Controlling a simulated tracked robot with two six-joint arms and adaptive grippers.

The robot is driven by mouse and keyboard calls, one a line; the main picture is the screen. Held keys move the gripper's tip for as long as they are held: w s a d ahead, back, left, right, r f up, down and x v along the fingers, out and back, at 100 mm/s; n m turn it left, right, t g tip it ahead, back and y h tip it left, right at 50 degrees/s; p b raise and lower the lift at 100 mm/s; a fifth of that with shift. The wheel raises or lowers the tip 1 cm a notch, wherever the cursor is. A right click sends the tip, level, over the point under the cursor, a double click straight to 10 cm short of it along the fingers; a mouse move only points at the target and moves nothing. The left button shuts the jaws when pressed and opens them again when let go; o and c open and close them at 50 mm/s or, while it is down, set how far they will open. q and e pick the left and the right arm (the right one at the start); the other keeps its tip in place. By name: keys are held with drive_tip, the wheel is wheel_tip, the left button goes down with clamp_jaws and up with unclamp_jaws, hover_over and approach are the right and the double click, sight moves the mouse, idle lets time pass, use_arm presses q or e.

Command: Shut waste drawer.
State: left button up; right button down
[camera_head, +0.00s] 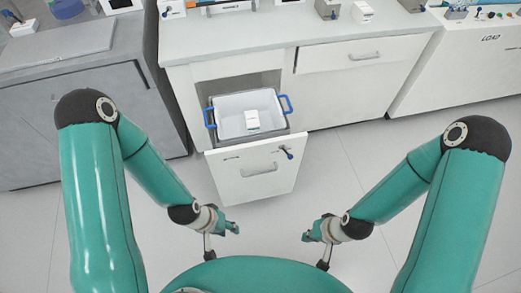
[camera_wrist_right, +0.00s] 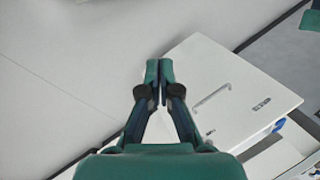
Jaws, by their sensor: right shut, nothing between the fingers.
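The waste drawer is pulled out of the white cabinet, its white front (camera_head: 232,183) tilted in the picture. The drawer handle (camera_head: 259,171) sits on that front. Inside is a white bin (camera_head: 235,124) with blue handles, holding a small white box (camera_head: 252,119). My left gripper (camera_head: 233,228) is in front of the drawer, apart from it; its jaws are too small to read. My right gripper (camera_head: 306,237) is to the right, also apart from the drawer. In the right wrist view it (camera_wrist_right: 159,70) is shut and empty, with the drawer front (camera_wrist_right: 200,65) and handle (camera_wrist_right: 212,95) to its right.
A closed drawer (camera_head: 340,55) is at the right of the same cabinet. A blue-and-dark item (camera_head: 289,153) sits at the drawer front's upper right. Grey furniture (camera_head: 70,100) stands at left, a white unit (camera_head: 470,62) at right. The floor (camera_head: 335,175) around the drawer is clear.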

drive_tip(key=m+t+b, duration=1.2)
drive_tip(key=t+b, duration=0.1)
drive_tip(key=b, duration=2.2)
approach(262, 145)
drive_tip(key=b+x, duration=0.1)
drive_tip(key=x, duration=0.1)
drive_tip(key=b+x, duration=0.1)
drive_tip(key=x, duration=0.2)
drive_tip(key=shift+w+f, duration=0.15)
drive_tip(key=shift+f, duration=0.35)
drive_tip(key=shift+w+a+y, duration=0.3)
drive_tip(key=shift+w, duration=0.5)
